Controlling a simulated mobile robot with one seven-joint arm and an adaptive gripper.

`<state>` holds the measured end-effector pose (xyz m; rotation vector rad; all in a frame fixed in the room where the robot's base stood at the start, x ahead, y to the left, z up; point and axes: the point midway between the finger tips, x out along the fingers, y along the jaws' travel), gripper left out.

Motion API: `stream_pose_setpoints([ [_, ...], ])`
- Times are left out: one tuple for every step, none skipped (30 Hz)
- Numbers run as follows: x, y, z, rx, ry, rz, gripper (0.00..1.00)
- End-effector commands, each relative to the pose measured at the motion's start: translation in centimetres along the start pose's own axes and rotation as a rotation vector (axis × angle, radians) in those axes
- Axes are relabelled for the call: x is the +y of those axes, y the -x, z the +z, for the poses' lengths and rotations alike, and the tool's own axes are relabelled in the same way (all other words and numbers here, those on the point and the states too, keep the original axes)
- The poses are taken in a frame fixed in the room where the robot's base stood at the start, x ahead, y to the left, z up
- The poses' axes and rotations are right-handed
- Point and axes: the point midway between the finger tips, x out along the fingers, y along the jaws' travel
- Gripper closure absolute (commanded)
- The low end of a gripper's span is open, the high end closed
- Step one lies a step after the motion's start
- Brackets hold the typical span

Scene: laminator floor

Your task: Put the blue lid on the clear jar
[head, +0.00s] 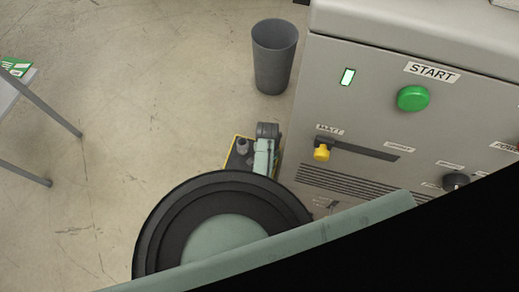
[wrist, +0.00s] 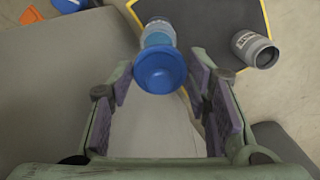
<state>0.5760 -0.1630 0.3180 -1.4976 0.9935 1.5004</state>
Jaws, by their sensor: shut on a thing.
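In the wrist view, my gripper (wrist: 162,72) has its purple-padded fingers on either side of a round blue lid (wrist: 160,70), closed on it. The lid's broad face shows toward the camera, near the fingertips. Beyond it, partly covered by it, is a blue-topped cylindrical thing (wrist: 157,33) with a paler blue body. I cannot tell whether it touches the lid. In the head view, my arm hides most of the work area.
In the head view, a grey bin (head: 273,60) stands by the machine (head: 370,110), with a green START button (head: 413,98). Open floor lies left.

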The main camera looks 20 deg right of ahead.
Motion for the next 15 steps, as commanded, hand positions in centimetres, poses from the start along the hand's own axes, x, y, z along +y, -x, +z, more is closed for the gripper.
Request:
stream_pose_setpoints([
  [0.2,-0.1,0.0,0.000,-0.009,0.000,0.75],
  [0.3,-0.2,0.0,0.000,-0.012,-0.001,0.75],
  [0.3,-0.3,0.0,0.000,-0.015,-0.001,0.75],
  [0.3,-0.4,0.0,0.001,-0.016,-0.001,0.75],
  [0.3,-0.5,0.0,0.001,-0.017,-0.001,0.74],
  [0.3,-0.7,0.0,0.001,-0.016,-0.001,0.74],
  [0.3,-0.9,0.0,0.000,-0.016,-0.001,0.74],
  [0.3,-1.0,0.0,0.001,-0.016,-0.001,0.74],
  [0.3,-1.3,0.0,0.000,-0.015,-0.001,0.74],
  [0.3,-1.5,0.0,0.000,-0.015,0.000,0.74],
  [0.3,-1.8,0.0,0.000,-0.015,0.000,0.74],
  [0.3,-2.1,0.0,0.000,-0.015,0.000,0.74],
  [0.3,-2.3,0.0,0.000,-0.015,0.000,0.74],
  [0.3,-2.6,0.0,0.000,-0.015,0.000,0.74],
  [0.3,-3.0,0.0,0.000,-0.014,0.000,0.74],
])
